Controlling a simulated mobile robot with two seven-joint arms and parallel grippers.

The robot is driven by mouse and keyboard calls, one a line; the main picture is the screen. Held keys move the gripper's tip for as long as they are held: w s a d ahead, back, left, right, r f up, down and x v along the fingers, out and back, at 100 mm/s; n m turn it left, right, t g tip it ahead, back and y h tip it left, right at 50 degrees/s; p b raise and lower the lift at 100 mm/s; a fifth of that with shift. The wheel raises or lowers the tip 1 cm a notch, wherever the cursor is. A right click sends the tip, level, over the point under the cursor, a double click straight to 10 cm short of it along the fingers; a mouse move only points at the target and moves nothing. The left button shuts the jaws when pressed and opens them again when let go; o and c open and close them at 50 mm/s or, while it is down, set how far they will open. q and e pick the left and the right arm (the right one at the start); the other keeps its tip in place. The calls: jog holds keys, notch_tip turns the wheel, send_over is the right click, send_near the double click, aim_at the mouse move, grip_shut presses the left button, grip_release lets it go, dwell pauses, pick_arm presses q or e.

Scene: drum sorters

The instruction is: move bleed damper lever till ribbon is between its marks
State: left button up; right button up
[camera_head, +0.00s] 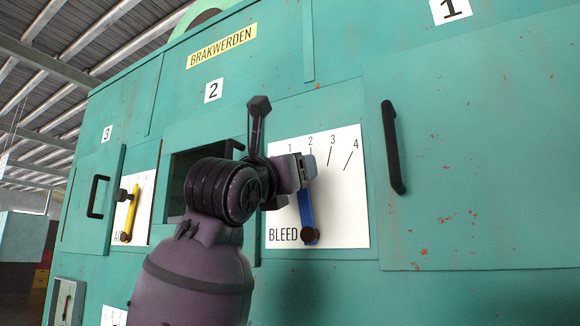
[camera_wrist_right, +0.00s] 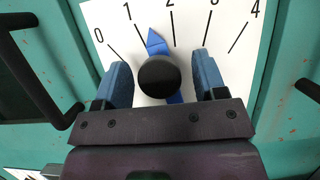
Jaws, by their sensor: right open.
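The white BLEED plate (camera_head: 346,215) is on the teal machine front, with a fan of numbered marks. Its blue lever (camera_head: 305,208) rises from a dark pivot at the plate's bottom; my gripper hides its upper part. In the right wrist view, the lever's blue pointed tip (camera_wrist_right: 157,42) lies between marks 1 and 2. A round black knob (camera_wrist_right: 163,76) sits on the lever. My right gripper (camera_head: 292,175) is open, its two blue fingers (camera_wrist_right: 163,82) on either side of the knob with gaps. I cannot make out a ribbon or its marks. My left gripper is not in view.
A yellow lever (camera_head: 131,212) on another white plate stands to the left. A dark opening (camera_head: 184,172) is partly behind my arm. A black door handle (camera_head: 392,147) juts out at right, another (camera_head: 97,196) at left. A dark stem with an angular head (camera_head: 259,106) rises above my wrist.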

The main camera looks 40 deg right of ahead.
grip_shut()
jog(key=shift+s+d+r+m+g, duration=0.15)
jog(key=shift+s+m+g, duration=0.2)
jog(key=shift+m, duration=0.3)
jog(key=shift+s+d+f+m+g, duration=0.1)
jog(key=shift+s+m+g, duration=0.25)
jog(key=shift+m, duration=0.3)
grip_release()
jog(key=b+v, duration=0.2)
jog(key=v, duration=0.8)
jog(key=shift+a+f, duration=0.25)
jog(key=shift+a, duration=0.1)
